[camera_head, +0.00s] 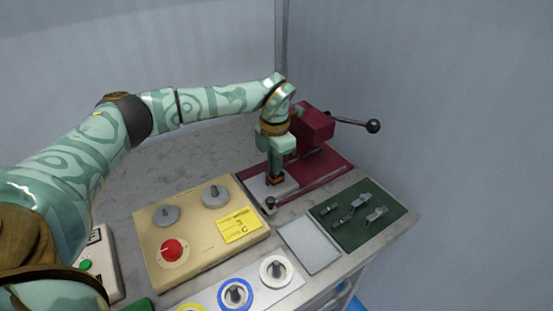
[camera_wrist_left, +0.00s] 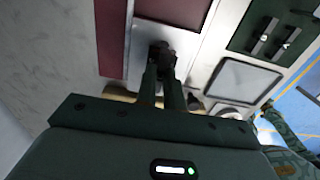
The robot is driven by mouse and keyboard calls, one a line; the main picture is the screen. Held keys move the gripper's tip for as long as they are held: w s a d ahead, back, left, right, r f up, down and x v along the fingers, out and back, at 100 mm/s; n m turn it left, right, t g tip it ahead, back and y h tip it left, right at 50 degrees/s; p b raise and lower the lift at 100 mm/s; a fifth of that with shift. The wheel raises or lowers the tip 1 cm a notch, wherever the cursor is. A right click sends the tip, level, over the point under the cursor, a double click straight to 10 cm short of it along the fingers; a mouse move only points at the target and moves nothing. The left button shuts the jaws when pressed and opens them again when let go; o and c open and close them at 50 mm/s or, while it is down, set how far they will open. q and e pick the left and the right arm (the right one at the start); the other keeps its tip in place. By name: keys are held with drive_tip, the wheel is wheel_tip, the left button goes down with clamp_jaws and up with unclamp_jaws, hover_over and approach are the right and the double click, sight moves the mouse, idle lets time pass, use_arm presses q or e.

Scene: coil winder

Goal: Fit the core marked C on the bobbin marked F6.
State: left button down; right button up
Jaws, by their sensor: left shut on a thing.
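My left gripper (camera_head: 276,180) points down over a pale plate (camera_head: 258,188) at the front of the dark red winder. It is shut on a small dark brownish piece, which shows at its fingertips in the left wrist view (camera_wrist_left: 160,50). The fingers hide most of this piece, and I cannot tell whether it is the core or the bobbin. Several small grey metal parts (camera_head: 376,214) lie on a dark green mat (camera_head: 352,236) at the right. I can read no C or F6 on any part. My right gripper is not in view.
The dark red winder (camera_head: 313,124) has a black-knobbed lever (camera_head: 373,126) at the back right. A beige box (camera_head: 190,255) carries grey discs, a red knob (camera_head: 172,250) and a yellow note (camera_head: 240,226). Ringed spools (camera_head: 276,271) stand in front. A grey tray (camera_head: 309,246) looks empty.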

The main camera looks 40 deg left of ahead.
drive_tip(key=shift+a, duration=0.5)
use_arm(q)
drive_tip(key=shift+f, duration=0.15)
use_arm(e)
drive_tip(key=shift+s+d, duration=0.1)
use_arm(q)
drive_tip(key=shift+f, duration=0.25)
drive_tip(key=c, duration=1.4)
unclamp_jaws()
drive_tip(key=shift+c, duration=0.2)
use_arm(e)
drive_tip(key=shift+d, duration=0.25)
use_arm(q)
wheel_tip(320, 180, up, 16)
drive_tip(key=p, duration=0.5)
drive_tip(key=shift+r, duration=0.2)
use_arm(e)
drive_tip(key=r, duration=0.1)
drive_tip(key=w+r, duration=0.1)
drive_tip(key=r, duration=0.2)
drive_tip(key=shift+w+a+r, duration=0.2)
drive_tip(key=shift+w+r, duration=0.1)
